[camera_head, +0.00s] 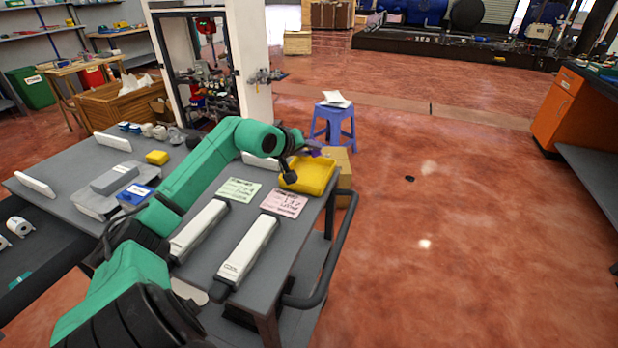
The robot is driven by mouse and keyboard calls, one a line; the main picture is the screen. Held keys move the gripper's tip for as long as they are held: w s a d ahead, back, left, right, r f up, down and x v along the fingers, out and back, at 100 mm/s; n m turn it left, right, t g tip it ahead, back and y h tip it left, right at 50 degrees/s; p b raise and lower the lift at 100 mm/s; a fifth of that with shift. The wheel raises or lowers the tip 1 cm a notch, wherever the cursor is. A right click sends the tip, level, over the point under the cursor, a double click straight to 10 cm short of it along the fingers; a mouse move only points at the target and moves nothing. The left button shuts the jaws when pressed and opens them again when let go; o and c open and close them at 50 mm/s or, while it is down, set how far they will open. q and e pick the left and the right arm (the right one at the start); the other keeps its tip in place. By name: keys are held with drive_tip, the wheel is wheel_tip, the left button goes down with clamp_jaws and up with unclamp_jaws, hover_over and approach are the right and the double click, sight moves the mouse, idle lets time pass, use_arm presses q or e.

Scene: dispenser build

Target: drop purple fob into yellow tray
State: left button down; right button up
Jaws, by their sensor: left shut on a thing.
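The yellow tray (322,183) sits at the right end of the grey table. My left arm reaches across the table from the lower left. My left gripper (307,149) is over the far side of the tray and is shut on a small purple thing, the purple fob (314,153). The fob appears above the tray and apart from it. The gripper partly hides it, and its fine shape is too small to tell. My right gripper is not in view.
Green (240,190) and pink (284,203) note cards lie near the tray. Long white dispensers (247,252) lie in front. A cardboard box (342,160) and a blue stool (333,121) stand beyond the table. The red floor at right is mostly clear.

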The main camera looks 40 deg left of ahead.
use_arm(q)
drive_tip(key=shift+c, duration=2.3)
unclamp_jaws()
drive_tip(key=shift+s, duration=0.1)
drive_tip(key=shift+s+r+b, duration=0.1)
drive_tip(key=shift+s+b, duration=0.2)
drive_tip(key=b+v, duration=0.3)
drive_tip(key=v, duration=1)
drive_tip(key=shift+s+r+b, duration=0.25)
drive_tip(key=shift+r+b, duration=0.1)
drive_tip(key=shift+d, duration=0.15)
